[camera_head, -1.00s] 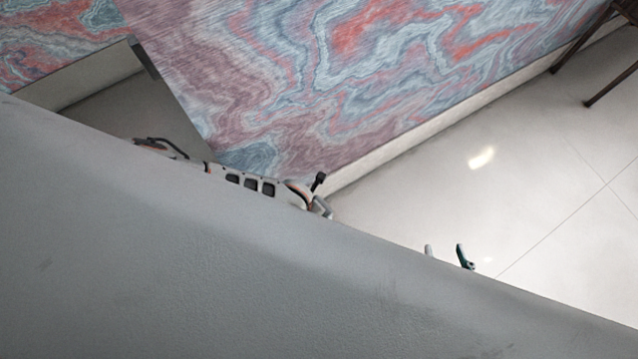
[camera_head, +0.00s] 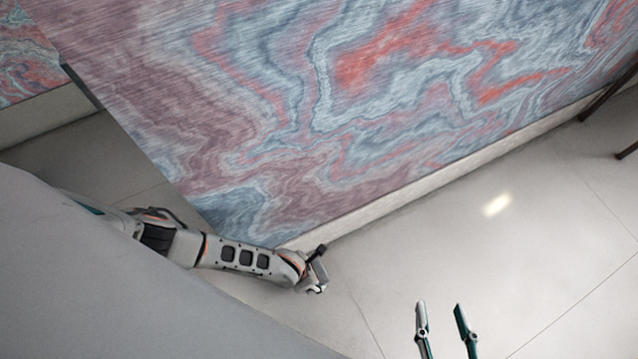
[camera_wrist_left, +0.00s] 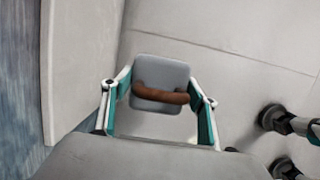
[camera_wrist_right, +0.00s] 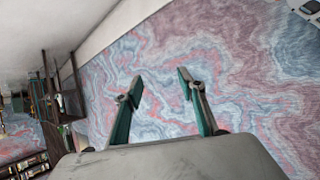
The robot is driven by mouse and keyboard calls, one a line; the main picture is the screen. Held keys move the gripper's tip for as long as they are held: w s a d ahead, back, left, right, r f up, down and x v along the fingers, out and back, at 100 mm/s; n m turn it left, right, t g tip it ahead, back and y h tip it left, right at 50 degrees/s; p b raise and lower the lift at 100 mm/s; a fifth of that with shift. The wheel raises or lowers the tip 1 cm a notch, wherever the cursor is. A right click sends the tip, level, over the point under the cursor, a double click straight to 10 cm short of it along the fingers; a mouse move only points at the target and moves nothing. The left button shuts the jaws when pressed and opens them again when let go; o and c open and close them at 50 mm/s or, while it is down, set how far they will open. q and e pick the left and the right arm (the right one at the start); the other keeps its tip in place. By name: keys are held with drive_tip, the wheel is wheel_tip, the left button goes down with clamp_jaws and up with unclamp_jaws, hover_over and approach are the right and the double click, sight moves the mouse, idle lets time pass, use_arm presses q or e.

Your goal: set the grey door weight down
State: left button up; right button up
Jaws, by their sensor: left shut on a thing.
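The grey door weight (camera_wrist_left: 150,72) is a rounded grey block with a brown handle (camera_wrist_left: 160,94) across it, in the left wrist view. My left gripper (camera_wrist_left: 159,84) is shut on it, one finger at each side. In the head view my left gripper (camera_head: 317,272) is at the patterned surface's pale edge, over the floor; the weight is hard to make out there. My right gripper (camera_head: 440,306) is open and empty over the floor in the head view; it also shows in the right wrist view (camera_wrist_right: 160,84), with the patterned surface behind it.
The large marbled red and blue surface (camera_head: 330,110) has a pale edge band (camera_head: 400,190). Pale tiled floor (camera_head: 460,250) lies open beside it. Dark chair-like legs (camera_head: 607,95) stand at the far right. Shelves with books (camera_wrist_right: 45,95) show at the left of the right wrist view.

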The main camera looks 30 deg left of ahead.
use_arm(q)
drive_tip(key=f, duration=0.1)
drive_tip(key=f+b, duration=0.1)
drive_tip(key=f, duration=0.1)
drive_tip(key=shift+s+d+f, duration=0.15)
drive_tip(key=shift+s, duration=0.25)
drive_tip(key=shift+w+f+b, duration=0.2)
drive_tip(key=shift+f+b, duration=0.1)
drive_tip(key=shift+b, duration=0.15)
drive_tip(key=shift+w+f, duration=0.1)
drive_tip(key=shift+w, duration=0.15)
drive_tip(key=shift+s+f+b, duration=0.1)
drive_tip(key=shift+f+b, duration=0.25)
drive_tip(key=shift+b, duration=0.05)
drive_tip(key=f+b, duration=0.2)
drive_tip(key=f, duration=0.1)
drive_tip(key=shift+s+f, duration=0.1)
drive_tip(key=shift+s, duration=0.2)
drive_tip(key=shift+w+f+b, duration=0.15)
drive_tip(key=shift+w+b, duration=0.2)
drive_tip(key=shift+w, duration=0.2)
use_arm(e)
drive_tip(key=s+a+m+y, duration=0.1)
drive_tip(key=a+m, duration=0.4)
drive_tip(key=a, duration=0.1)
drive_tip(key=shift+a+t, duration=0.15)
drive_tip(key=shift+t, duration=0.25)
